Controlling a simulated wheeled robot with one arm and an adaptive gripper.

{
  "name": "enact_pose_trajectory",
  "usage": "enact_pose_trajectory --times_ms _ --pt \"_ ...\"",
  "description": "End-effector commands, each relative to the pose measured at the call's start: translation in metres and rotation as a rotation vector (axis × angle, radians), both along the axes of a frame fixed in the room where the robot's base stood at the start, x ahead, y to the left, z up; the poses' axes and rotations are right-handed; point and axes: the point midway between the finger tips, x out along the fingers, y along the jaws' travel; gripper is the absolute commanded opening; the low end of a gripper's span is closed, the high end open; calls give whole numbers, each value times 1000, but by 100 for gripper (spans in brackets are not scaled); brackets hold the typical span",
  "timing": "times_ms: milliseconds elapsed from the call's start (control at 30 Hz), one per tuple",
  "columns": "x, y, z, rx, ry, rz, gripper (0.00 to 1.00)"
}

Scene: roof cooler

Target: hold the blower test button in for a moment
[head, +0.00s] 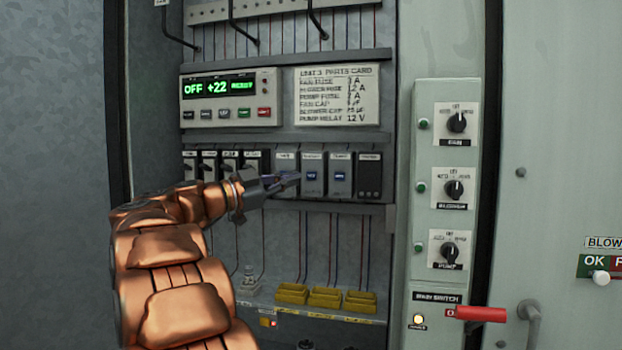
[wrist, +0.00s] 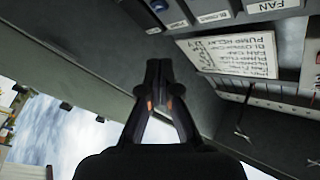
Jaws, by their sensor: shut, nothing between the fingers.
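A row of grey modules sits mid-panel in the head view. The second one right of the breakers, seemingly labelled blower, has a blue button (head: 312,176). The module to its right has a similar blue button (head: 340,177). My gripper (head: 294,181) is shut and empty, its tip in front of the leftmost of these modules and just left of the blower button. In the wrist view my shut fingers (wrist: 159,72) appear below the modules, with the blower label (wrist: 213,17) at the top edge. The blower button is not clear there. I see no contact.
Breakers (head: 229,162) stand left of the modules, partly behind my arm. A display (head: 226,90) and parts card (head: 337,96) are above. Yellow blocks (head: 326,298) are below. A column of knobs (head: 456,124) and a red-handled main switch (head: 480,314) are to the right.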

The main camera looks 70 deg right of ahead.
Motion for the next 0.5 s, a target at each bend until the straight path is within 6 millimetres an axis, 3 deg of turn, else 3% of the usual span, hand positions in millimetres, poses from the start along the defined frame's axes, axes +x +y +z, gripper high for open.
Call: enact_pose_trajectory --times_ms 133,500 --pt "-11 1 -5 15 -10 -46 0" --pt "-11 0 -5 15 -10 -46 0"
